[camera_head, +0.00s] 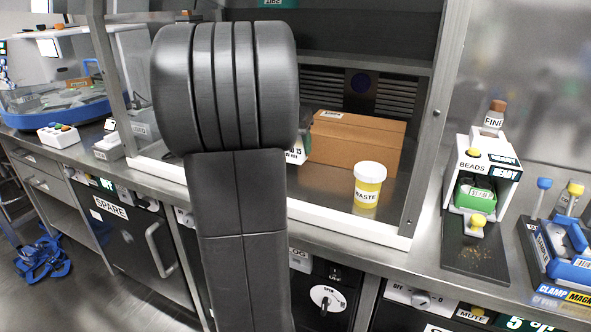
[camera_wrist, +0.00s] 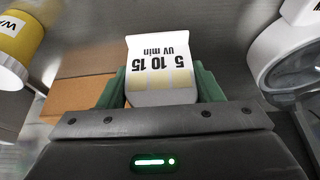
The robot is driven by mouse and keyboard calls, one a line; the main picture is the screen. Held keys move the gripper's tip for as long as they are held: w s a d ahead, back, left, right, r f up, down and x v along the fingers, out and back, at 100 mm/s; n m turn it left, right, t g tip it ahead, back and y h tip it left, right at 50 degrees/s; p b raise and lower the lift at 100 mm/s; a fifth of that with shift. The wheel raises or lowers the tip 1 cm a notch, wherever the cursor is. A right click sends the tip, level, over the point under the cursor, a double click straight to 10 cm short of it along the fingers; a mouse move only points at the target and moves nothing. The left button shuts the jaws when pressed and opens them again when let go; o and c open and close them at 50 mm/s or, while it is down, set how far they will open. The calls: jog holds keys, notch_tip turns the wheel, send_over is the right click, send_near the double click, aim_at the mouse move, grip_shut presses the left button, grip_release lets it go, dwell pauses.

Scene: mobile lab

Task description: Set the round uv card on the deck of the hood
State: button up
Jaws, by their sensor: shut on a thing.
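The uv card (camera_wrist: 160,62) is white, with "5 10 15 UV min" and pale yellow patches, upside down in the wrist view. My gripper (camera_wrist: 161,90) is shut on it, with a green finger at each side. The hood's deck (camera_head: 325,187) is grey metal behind a white front sill. The card is inside the hood opening; I cannot tell whether it touches the deck.
A cardboard box (camera_head: 355,143) stands at the back of the deck. A yellow waste jar (camera_head: 369,186) with a white lid stands at its front right. A white round-ended object (camera_wrist: 285,55) is at the wrist view's right. Some deck between box and sill is clear.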

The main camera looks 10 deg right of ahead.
jog(key=shift+f+b, duration=0.75)
jog(key=shift+f, duration=2.3)
jog(key=shift+f, duration=0.15)
jog(key=o, duration=1)
jog(key=shift+c, duration=0.2)
jog(key=shift+r, duration=0.25)
jog(key=p+v, duration=0.3)
jog(key=v, duration=0.8)
jog(key=shift+s+a+r, duration=0.2)
jog(key=shift+r, duration=0.15)
